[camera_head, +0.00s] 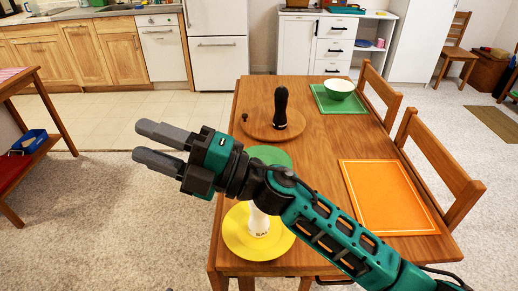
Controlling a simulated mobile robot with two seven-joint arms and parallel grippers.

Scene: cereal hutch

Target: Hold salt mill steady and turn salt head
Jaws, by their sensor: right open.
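A white salt mill (259,220) with dark lettering stands upright on a yellow plate (238,239) near the table's front left. My right arm crosses above it and hides its upper part, so its head is not in view. My right gripper (152,142) is open and empty, out over the floor to the left of the table and apart from the mill. A black mill (281,106) stands upright on a round wooden board (258,129) toward the back of the table. My left gripper is not in view.
A green plate (269,156) lies partly behind my arm. An orange placemat (387,197) lies at the right, and a bowl (339,88) sits on a green mat (325,104) at the back. Wooden chairs (435,160) line the right edge. Open floor (90,200) lies to the left.

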